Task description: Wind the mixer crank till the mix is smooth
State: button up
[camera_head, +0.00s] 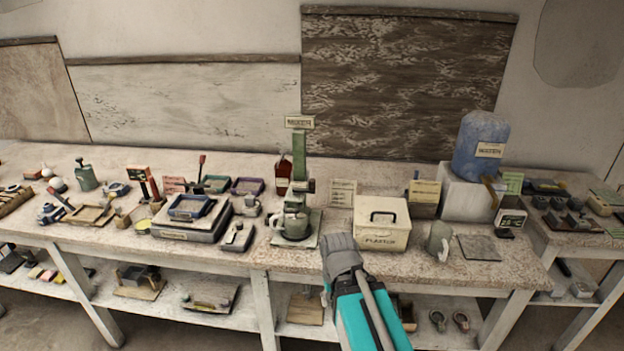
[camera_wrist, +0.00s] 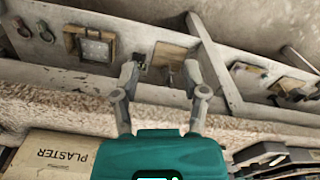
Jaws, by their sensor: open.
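The mixer (camera_head: 297,190) is a green column on a base plate, with a sign on top, standing on the bench near the middle of the head view. A grey pot or jug (camera_head: 294,222) stands at the foot of the column. I cannot make out the crank clearly or see the mix inside. My gripper (camera_head: 340,245) is in front of the bench edge, right of and nearer than the mixer, apart from it. In the wrist view my gripper (camera_wrist: 162,88) has its two fingers spread with nothing between them.
A plaster box (camera_head: 381,224) with a black handle sits right of the mixer; it also shows in the wrist view (camera_wrist: 50,155). A grey jug (camera_head: 438,240) and a blue water container (camera_head: 481,145) stand further right. Stacked trays (camera_head: 190,215) sit left. The bench (camera_head: 300,262) has a lower shelf.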

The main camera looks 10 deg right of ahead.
jog(key=shift+w, duration=0.1)
jog(key=shift+o, duration=0.6)
jog(key=m+t+y, duration=0.8)
jog(key=m+t, duration=0.8)
jog(key=m, duration=1.5)
send_near(314, 184)
jog(key=v, duration=0.2)
jog(key=shift+s+d, duration=0.25)
jog(key=shift+d, duration=0.1)
jog(key=shift+w+a, duration=0.1)
jog(key=x, duration=1.3)
jog(key=shift+w+a, duration=0.25)
